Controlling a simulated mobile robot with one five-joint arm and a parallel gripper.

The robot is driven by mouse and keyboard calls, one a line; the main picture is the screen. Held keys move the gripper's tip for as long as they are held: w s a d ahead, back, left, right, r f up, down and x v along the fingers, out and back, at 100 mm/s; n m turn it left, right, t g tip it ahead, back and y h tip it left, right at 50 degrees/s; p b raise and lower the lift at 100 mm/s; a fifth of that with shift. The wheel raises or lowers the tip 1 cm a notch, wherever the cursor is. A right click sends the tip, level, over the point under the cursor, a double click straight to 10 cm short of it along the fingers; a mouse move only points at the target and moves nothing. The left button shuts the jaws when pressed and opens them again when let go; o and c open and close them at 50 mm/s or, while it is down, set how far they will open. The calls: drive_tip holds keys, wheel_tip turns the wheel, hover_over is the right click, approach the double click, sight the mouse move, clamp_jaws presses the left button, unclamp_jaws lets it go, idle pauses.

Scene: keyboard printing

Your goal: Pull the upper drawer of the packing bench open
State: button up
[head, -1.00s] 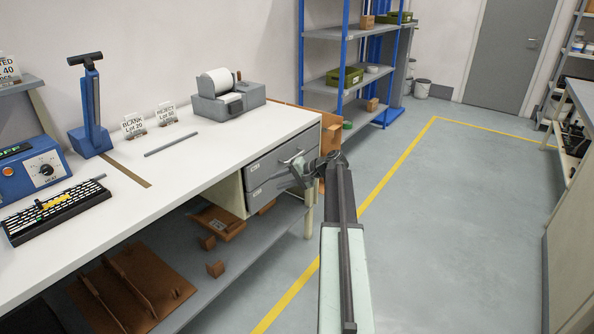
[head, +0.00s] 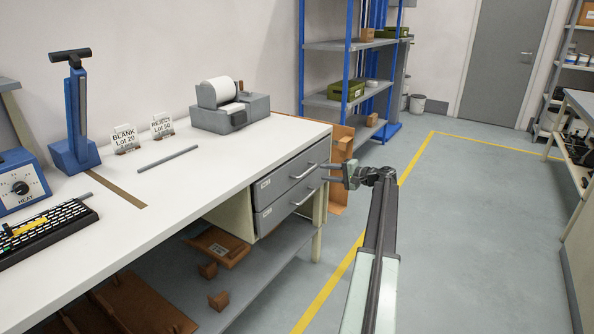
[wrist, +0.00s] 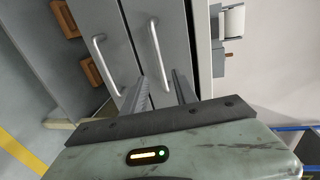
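The packing bench (head: 215,172) has two grey drawers under its right end. The upper drawer (head: 280,183) is closed, and its silver bar handle (head: 305,170) faces the aisle. The handle also shows in the wrist view (wrist: 156,48), right of the lower drawer's handle (wrist: 103,62). My gripper (head: 327,172) is just right of the drawer fronts in the head view, its fingers pointing left. In the wrist view, the fingers (wrist: 159,80) are apart, with the near end of the upper handle showing between their tips. I cannot tell whether they touch it.
The lower drawer (head: 283,210) is also closed. Brown boards (head: 340,160) lean beyond the bench end. A blue shelf rack (head: 345,70) stands behind. The floor (head: 450,230) to the right is clear.

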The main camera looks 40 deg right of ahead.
sight(309, 171)
drive_tip(key=b+x, duration=0.1)
drive_tip(key=x, duration=0.7)
drive_tip(key=shift+w+a+b, duration=0.25)
drive_tip(key=shift+a+b, duration=0.05)
drive_tip(key=shift+b, duration=0.05)
clamp_jaws()
idle(0.7)
